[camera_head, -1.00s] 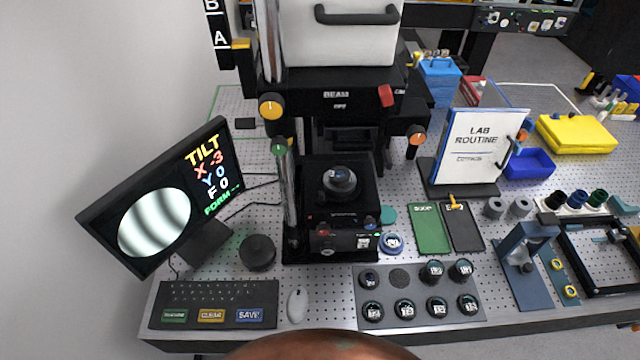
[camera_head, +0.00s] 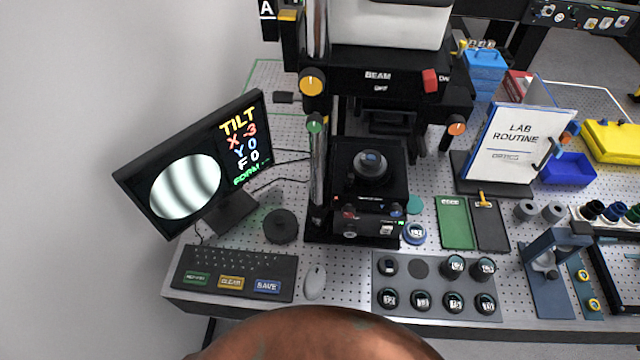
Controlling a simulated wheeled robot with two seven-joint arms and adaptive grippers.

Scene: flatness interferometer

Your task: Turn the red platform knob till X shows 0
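The instrument's black platform (camera_head: 341,153) stands mid-view with a round dark part (camera_head: 370,163) on top. The small red platform knob (camera_head: 349,214) is on the platform's front, at the left. A blue knob (camera_head: 396,211) is at the front right. The monitor (camera_head: 190,180) at the left shows striped fringes and the text TILT, X -3, Y 0, F 0, FORM with dashes. Neither of my grippers is in view, and nothing touches the red knob.
A keyboard (camera_head: 240,262), mouse (camera_head: 315,282) and dark round puck (camera_head: 281,226) lie in front at left. A grey tray (camera_head: 436,306) with several round pieces is at the front. Yellow (camera_head: 312,82), green (camera_head: 314,123) and orange (camera_head: 456,126) knobs and a red block (camera_head: 430,80) sit higher on the instrument.

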